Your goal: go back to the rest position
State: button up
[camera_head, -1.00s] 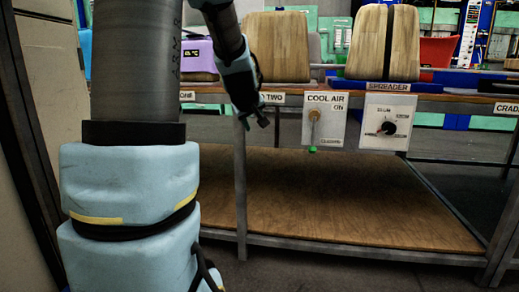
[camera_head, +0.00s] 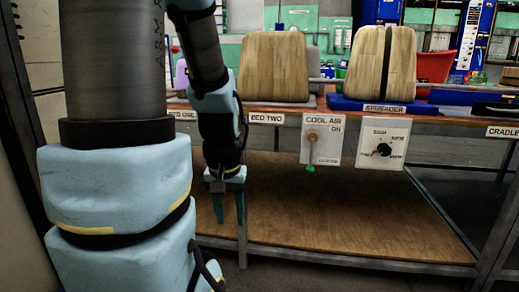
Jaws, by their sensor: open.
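My gripper (camera_head: 229,210) hangs at the end of my arm, left of centre, with its dark green fingers pointing down. It is open and nothing shows between the fingers. It is in front of the table's left leg and lower shelf, below the "BED TWO" label (camera_head: 266,118). The cool air panel (camera_head: 321,138), with a brass knob and a green tip below it, is to its right and apart from it.
The table holds wooden blocks on bed two (camera_head: 274,66) and on the spreader (camera_head: 381,62). A white dial box (camera_head: 383,142) hangs from its front edge. The lower wooden shelf (camera_head: 340,208) is bare. A dark metal frame (camera_head: 22,90) stands at far left.

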notch_tip(320, 180, up, 29)
jog(key=p, duration=2.6)
jog(key=shift+p, duration=0.35)
